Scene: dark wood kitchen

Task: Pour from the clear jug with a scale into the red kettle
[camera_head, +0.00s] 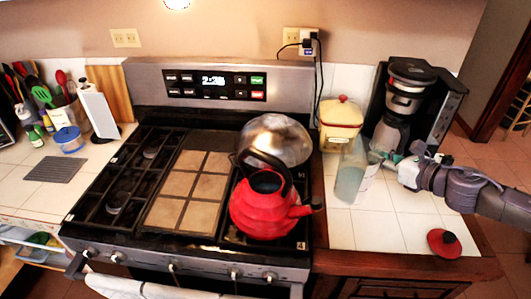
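The red kettle (262,212) stands on the front right burner of the stove. Its top is open, and its spout points right. The clear jug (349,182) holds pale greenish liquid and is at the left of the right-hand counter, to the right of the kettle. My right gripper (380,160) comes in from the right, with its fingers at the jug's right side, by the handle. The fingers are too small and partly hidden to tell whether they are closed on it. The red lid (443,243) with a black knob lies on the counter's front right. My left gripper is not in view.
A silver rounded pot (276,140) sits behind the kettle. A cream canister (341,124) with a red lid and a coffee maker (408,105) stand behind the jug. Front counter tiles (375,228) are clear. Utensils (42,95) crowd the far left counter.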

